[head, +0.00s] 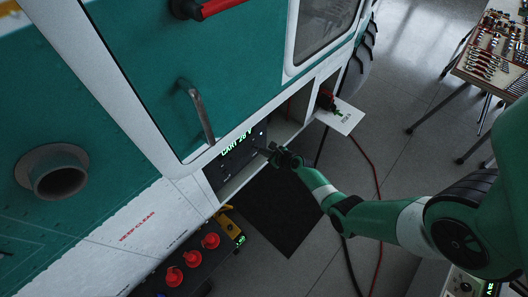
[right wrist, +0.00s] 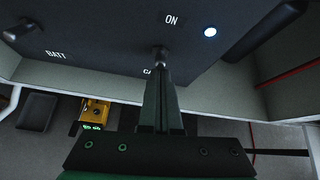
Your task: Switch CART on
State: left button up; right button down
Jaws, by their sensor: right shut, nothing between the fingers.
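The dark switch panel (head: 238,160) is set in a recess low on the helicopter's side, with a green display (head: 237,142) that seems to read CART 28 V. In the right wrist view, a small metal toggle (right wrist: 160,52) stands above a label starting "CA", the rest hidden by my fingers. The word ON is printed above this toggle. My right gripper (head: 270,153) is shut and empty at the panel. In the right wrist view its fingertips (right wrist: 160,82) are right at the toggle; whether they touch it I cannot tell. My left gripper is out of view.
Another toggle (right wrist: 18,31) stands by the BATT label. A lit bluish-white lamp (right wrist: 210,32) is right of ON. A red cable (head: 372,165) runs over the floor. A cart with red caps (head: 211,240) stands below the panel. A tool table (head: 490,55) is far right.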

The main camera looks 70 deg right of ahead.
jog(key=s+f+p+v, duration=0.1)
jog(key=p+v, duration=0.2)
jog(key=v, duration=0.6)
jog(key=shift+s, duration=0.15)
jog(key=shift+d, duration=0.1)
dwell(0.5)
